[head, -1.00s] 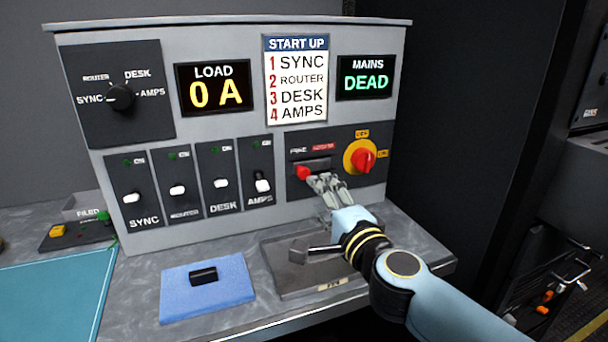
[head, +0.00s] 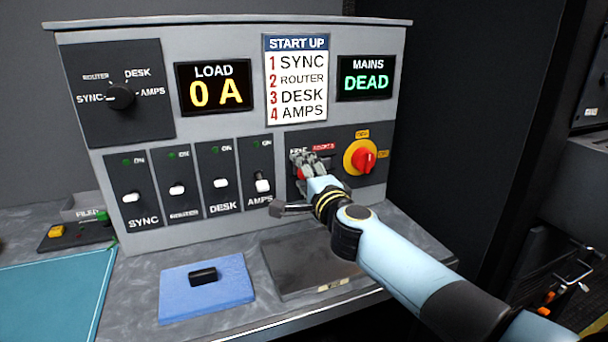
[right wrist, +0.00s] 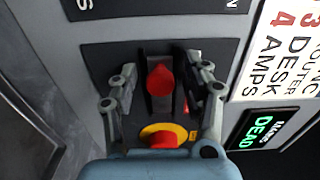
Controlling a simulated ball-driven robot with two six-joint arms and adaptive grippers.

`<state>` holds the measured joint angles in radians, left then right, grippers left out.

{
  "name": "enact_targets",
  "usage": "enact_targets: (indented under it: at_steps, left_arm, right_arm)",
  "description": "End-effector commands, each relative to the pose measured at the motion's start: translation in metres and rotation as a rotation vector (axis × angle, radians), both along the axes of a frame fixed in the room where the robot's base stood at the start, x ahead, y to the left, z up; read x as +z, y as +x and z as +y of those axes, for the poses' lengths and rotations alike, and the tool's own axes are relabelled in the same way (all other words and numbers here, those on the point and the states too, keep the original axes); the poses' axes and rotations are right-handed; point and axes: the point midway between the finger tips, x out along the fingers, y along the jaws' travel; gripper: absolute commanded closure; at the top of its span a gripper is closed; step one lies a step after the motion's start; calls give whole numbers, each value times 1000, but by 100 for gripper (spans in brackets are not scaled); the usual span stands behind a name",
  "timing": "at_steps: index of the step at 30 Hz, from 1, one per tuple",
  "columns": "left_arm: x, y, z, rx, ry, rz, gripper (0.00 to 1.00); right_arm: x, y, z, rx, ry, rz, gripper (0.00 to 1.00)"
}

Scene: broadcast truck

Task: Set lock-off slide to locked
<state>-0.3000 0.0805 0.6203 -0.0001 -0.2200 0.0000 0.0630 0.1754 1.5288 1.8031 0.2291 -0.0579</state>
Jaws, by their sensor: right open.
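The lock-off slide has a red knob (right wrist: 160,82) in a dark slot on the dark panel at the right of the grey cabinet. In the head view the slide knob (head: 302,174) is partly hidden by my right gripper (head: 304,163). In the right wrist view my right gripper (right wrist: 164,92) is open, with one finger on each side of the knob. My left gripper is not in view.
A red rotary switch (head: 365,161) on a yellow disc sits right of the slide. White-tipped switches, including AMPS (head: 262,186), are to the left. The MAINS display (head: 366,78) reads DEAD. A grey tray (head: 300,284) and a blue mat (head: 235,282) lie on the counter.

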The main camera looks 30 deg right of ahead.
Motion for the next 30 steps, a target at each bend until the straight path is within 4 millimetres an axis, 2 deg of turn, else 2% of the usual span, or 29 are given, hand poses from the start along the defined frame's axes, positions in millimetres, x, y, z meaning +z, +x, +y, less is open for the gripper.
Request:
enact_targets:
  at_steps: [2,12,23,26,30]
  left_arm:
    - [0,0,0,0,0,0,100]
    - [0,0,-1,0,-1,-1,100]
    - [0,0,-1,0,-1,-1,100]
    - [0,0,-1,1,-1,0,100]
    - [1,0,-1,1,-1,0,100]
  right_arm:
    - [0,0,0,0,0,0,54]
    - [0,0,0,0,-1,0,98]
    - [-1,-1,0,0,-1,1,100]
    - [-1,-3,-11,0,-7,3,100]
    - [-1,-9,-36,0,-7,4,100]
